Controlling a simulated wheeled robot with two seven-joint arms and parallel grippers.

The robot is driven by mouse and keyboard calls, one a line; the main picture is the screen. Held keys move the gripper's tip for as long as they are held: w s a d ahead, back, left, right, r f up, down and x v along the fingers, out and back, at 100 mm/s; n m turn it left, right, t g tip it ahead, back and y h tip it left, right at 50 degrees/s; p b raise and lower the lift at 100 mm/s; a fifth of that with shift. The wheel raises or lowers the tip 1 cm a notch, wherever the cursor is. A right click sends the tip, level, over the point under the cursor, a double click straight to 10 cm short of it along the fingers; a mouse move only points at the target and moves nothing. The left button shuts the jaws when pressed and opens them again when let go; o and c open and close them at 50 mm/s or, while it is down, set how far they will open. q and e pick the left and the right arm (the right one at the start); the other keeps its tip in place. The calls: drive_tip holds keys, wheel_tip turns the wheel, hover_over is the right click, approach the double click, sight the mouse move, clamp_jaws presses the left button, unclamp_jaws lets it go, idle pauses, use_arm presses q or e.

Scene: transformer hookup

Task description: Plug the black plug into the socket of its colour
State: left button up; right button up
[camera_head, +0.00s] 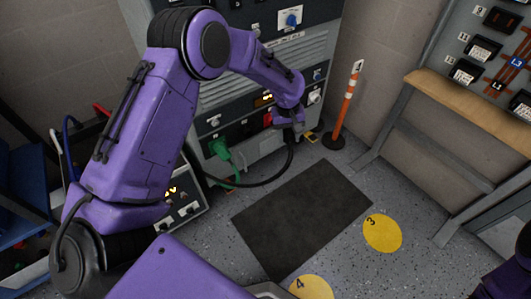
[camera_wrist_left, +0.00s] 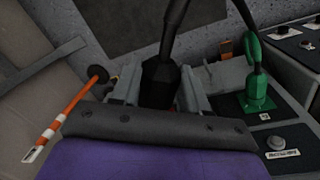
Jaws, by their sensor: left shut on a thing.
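My left gripper (camera_head: 291,127) is at the front of the grey cabinet (camera_head: 262,150), low on its right side. In the left wrist view, its two grey fingers are shut on the black plug (camera_wrist_left: 159,84), with one finger on each side. A black cable runs from the plug and loops down along the floor in the head view. The plug's front end and the black socket are hidden, so I cannot tell whether the plug is seated. A green plug (camera_head: 221,149) sits on the cabinet to the left, also in the left wrist view (camera_wrist_left: 258,92). My right gripper is out of view.
An orange and white post (camera_head: 347,106) stands right of the cabinet. A wooden-topped bench (camera_head: 465,105) is at the right, below a panel. A dark mat (camera_head: 302,218) and yellow floor discs (camera_head: 382,233) lie on open floor.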

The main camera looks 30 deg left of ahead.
use_arm(q)
drive_tip(key=a+f+n+b, duration=0.2)
drive_tip(key=a+f+n, duration=0.4)
drive_tip(key=f, duration=0.8)
drive_tip(key=shift+s+a+f+t, duration=0.2)
drive_tip(key=shift+s+a+t, duration=0.25)
drive_tip(key=shift+a, duration=0.2)
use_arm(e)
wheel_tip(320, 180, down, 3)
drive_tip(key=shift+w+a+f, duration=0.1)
use_arm(q)
drive_tip(key=a, duration=0.1)
drive_tip(key=w+a+b, duration=0.1)
drive_tip(key=a, duration=0.1)
drive_tip(key=w+a, duration=0.1)
drive_tip(key=a, duration=0.1)
drive_tip(key=shift+w+a+r, duration=0.1)
drive_tip(key=shift+a, duration=0.1)
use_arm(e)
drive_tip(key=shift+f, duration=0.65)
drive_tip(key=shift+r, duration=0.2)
use_arm(q)
drive_tip(key=shift+w+a+b, duration=0.35)
drive_tip(key=shift+a+b, duration=0.15)
drive_tip(key=shift+a, duration=0.25)
drive_tip(key=shift+w+a+b, duration=0.3)
drive_tip(key=shift+a+b, duration=0.2)
drive_tip(key=shift+a, duration=0.25)
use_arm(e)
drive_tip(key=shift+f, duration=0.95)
